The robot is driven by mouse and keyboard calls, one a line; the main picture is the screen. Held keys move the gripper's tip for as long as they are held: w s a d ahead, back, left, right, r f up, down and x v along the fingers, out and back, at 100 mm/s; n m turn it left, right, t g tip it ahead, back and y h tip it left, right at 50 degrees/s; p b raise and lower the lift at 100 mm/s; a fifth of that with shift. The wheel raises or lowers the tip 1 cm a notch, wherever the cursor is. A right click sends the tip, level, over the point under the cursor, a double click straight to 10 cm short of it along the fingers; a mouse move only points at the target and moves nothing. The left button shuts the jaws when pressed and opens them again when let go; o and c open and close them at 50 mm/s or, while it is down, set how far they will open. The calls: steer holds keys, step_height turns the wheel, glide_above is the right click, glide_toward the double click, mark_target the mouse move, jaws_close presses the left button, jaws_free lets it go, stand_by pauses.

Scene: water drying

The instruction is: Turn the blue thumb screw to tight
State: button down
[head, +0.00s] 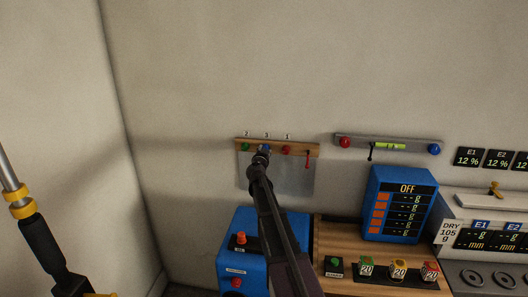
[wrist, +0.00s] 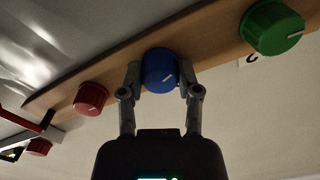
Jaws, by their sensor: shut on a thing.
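The blue thumb screw (wrist: 158,70) sits on a wooden rail (wrist: 205,40) between a red knob and a green knob in the wrist view. A pale line marks its face. My gripper (wrist: 160,82) has one finger on each side of the screw and is shut on it. In the head view the gripper (head: 262,155) is at the wooden rail (head: 308,148) on the wall, and only a little blue of the screw shows past it. Numbers 2, 3 and 1 stand above the rail, but which setting means tight cannot be read.
On the rail are a green knob (head: 245,147), a red knob (head: 286,150) and a red lever (head: 307,158). A grey bar (head: 415,145) with a level is to the right. Below are a blue machine (head: 250,262) and a blue display box (head: 401,204).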

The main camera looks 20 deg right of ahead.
steer(key=shift+w+a+m, duration=0.1)
steer(key=shift+m, duration=1.8)
steer(key=shift+c, duration=1.5)
jaws_free()
steer(key=v, duration=1.2)
